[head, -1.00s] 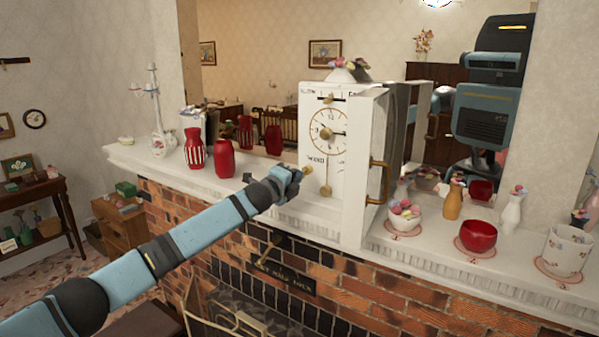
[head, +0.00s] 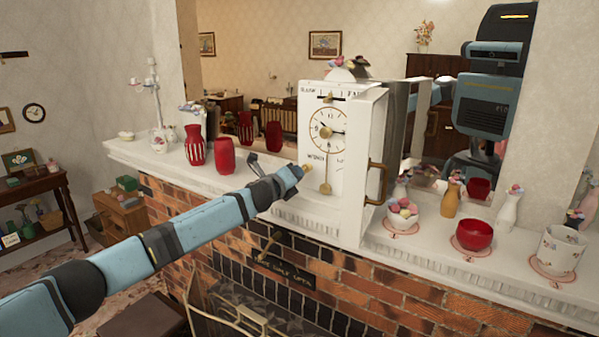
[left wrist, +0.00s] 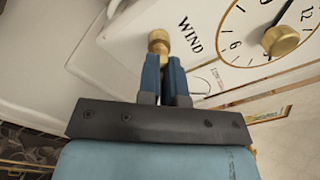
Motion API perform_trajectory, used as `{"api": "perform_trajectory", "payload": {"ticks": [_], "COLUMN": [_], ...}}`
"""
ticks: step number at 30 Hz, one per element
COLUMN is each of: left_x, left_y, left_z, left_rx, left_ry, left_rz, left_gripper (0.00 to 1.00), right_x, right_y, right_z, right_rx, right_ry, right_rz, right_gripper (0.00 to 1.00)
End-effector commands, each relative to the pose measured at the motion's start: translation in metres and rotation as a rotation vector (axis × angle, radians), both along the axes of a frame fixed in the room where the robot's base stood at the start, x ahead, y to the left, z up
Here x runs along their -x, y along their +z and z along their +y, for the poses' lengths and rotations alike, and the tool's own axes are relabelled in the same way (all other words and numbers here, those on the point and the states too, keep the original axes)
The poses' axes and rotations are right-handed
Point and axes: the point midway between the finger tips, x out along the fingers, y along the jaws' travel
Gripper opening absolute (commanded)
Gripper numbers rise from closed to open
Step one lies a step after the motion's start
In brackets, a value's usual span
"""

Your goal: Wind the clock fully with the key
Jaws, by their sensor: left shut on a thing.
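The white clock (head: 341,172) stands on the mantel, its face showing a round dial (head: 327,129), a brass pendulum-like rod below it and the word WIND. My left gripper (head: 298,171) is at the lower left of the clock face. In the left wrist view its two blue fingers (left wrist: 165,75) are shut on a brass key (left wrist: 158,41) beside the word WIND. The key's far end meets the white clock front; its shaft is mostly hidden by the fingers. The key's brass tip also shows in the head view (head: 306,168). My right gripper is out of view.
Red vases (head: 194,146) stand left of the clock on the white mantel (head: 150,160). A side panel with a brass handle (head: 376,183) juts out at the clock's right. Beyond it are a flower cup (head: 402,216), an orange vase (head: 450,198) and a red bowl (head: 474,234). A mirror stands behind.

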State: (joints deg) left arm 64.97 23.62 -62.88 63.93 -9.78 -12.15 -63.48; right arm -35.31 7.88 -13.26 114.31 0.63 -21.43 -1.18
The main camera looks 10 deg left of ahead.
Motion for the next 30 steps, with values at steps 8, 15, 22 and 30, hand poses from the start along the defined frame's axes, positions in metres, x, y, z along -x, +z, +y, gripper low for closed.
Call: {"api": "perform_trajectory", "payload": {"ticks": [8,15,22,30], "left_x": [-0.0005,-0.0006,-0.0008,-0.0007], "left_y": [0.0059,0.0031,0.0039,0.0019], "left_z": [-0.002,-0.0029,-0.0028,-0.0031], "left_rx": [-0.165,-0.371,-0.448,-0.595], "left_ry": [-0.001,0.0,0.001,0.001], "left_rz": [-0.071,-0.156,-0.188,-0.247], "left_gripper": [0.0,0.0,0.0,0.36], "right_x": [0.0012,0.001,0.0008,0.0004], "right_y": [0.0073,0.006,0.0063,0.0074], "right_z": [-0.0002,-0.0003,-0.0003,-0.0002], "right_rx": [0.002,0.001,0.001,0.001], "right_ry": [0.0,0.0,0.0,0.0], "right_rz": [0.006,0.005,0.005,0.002], "right_gripper": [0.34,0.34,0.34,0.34]}}
